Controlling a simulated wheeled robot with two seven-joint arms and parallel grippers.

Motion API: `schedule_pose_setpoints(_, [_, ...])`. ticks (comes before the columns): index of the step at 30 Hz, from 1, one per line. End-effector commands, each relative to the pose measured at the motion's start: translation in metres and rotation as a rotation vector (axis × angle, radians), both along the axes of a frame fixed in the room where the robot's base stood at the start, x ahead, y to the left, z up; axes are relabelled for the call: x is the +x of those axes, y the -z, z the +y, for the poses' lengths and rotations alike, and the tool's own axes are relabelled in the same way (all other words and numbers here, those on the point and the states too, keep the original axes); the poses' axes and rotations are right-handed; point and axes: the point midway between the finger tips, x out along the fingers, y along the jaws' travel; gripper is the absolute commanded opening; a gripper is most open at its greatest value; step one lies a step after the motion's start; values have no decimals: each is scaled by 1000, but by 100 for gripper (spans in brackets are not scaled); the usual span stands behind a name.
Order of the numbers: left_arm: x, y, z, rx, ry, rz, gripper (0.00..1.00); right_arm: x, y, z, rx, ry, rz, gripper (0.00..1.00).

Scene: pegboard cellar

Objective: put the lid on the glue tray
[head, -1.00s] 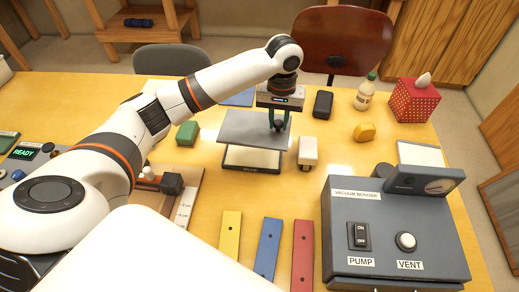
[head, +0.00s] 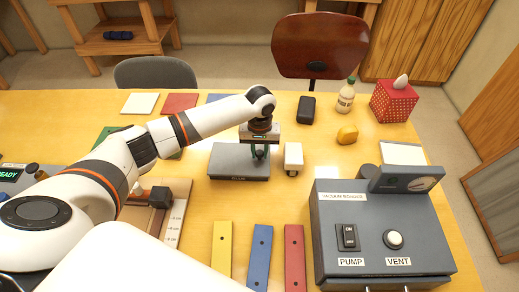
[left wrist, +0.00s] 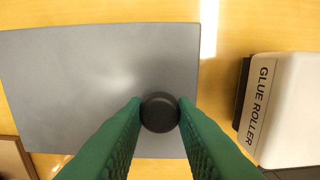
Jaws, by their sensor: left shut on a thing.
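The grey lid (head: 228,155) is a flat plate with a dark round knob (left wrist: 160,112). My left gripper (head: 259,152) is shut on the knob, its green fingers on either side of it in the left wrist view. The lid lies level over the glue tray (head: 240,179), whose dark front wall shows below it with a label. No gap shows between lid and tray from the head; whether it is fully seated I cannot tell. The tray's inside is hidden. My right gripper is not in view.
The white glue roller (head: 293,158) stands close to the right of the tray; it also shows in the left wrist view (left wrist: 292,110). Yellow, blue and red strips (head: 261,255) lie in front. The vacuum bonder (head: 385,225) stands at the front right. A black block (head: 307,110) lies behind.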

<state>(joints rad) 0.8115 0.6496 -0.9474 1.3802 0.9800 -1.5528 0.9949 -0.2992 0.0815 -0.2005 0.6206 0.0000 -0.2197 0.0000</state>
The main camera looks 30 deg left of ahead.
Motion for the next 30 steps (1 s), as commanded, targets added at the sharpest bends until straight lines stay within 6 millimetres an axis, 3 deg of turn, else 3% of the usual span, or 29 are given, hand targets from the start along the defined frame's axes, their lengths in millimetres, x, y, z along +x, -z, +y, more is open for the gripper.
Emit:
schedule_pose_setpoints(7, [0,4,0,0,-1,1,0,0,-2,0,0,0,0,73])
schedule_pose_setpoints(8, [0,4,0,0,-1,1,27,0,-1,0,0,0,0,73])
schedule_pose_setpoints(12, [0,4,0,0,-1,0,46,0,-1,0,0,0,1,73])
schedule_pose_setpoints(23, [1,-2,0,0,0,-2,46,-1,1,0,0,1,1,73])
schedule_pose_setpoints(30, [2,-46,0,-1,0,-5,46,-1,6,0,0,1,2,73])
